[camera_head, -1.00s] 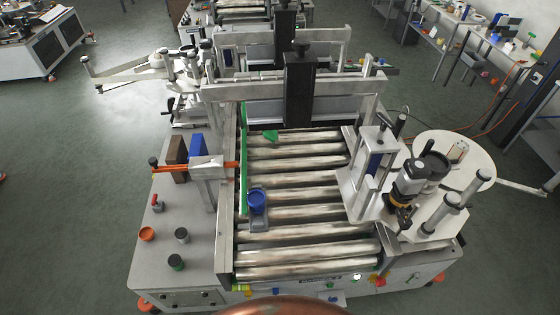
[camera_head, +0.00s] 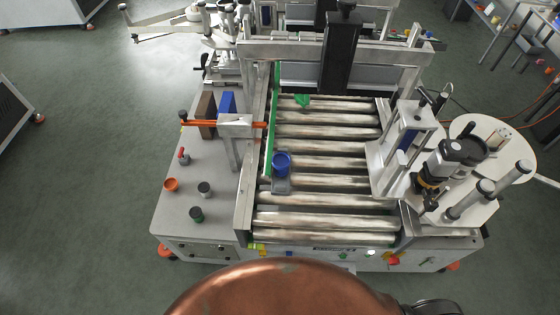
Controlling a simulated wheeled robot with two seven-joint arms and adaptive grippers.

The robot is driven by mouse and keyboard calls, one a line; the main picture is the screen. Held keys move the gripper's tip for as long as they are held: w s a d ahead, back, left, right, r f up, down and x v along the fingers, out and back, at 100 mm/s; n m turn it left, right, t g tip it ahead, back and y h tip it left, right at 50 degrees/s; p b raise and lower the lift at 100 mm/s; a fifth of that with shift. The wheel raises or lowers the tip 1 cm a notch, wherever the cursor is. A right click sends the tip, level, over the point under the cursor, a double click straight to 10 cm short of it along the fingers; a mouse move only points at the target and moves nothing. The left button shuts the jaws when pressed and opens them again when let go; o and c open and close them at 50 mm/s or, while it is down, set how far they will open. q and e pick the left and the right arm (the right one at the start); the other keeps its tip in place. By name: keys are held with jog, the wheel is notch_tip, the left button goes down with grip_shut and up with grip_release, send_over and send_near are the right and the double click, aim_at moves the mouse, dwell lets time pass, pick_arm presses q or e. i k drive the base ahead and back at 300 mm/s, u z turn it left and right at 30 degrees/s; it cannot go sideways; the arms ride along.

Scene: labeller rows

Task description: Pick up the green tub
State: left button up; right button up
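A small dark green tub (camera_head: 196,214) stands on the grey side table of the labelling machine, near its front edge, left of the rollers. A grey tub (camera_head: 205,189) and an orange tub (camera_head: 171,185) stand just behind it. A green piece (camera_head: 302,101) of irregular shape lies at the far end of the rollers; its exact form is too small to tell. Neither of my grippers shows in this view.
A blue tub (camera_head: 282,163) sits on a grey block on the rollers (camera_head: 335,180). Brown (camera_head: 206,115) and blue (camera_head: 227,103) blocks stand behind the orange rod (camera_head: 200,124). A label unit (camera_head: 445,165) stands at right. The floor (camera_head: 80,190) at left is clear.

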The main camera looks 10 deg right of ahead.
aim_at(195, 212)
jog(key=z, duration=2.1)
jog(key=k, duration=1.65)
jog(key=u, duration=2.25)
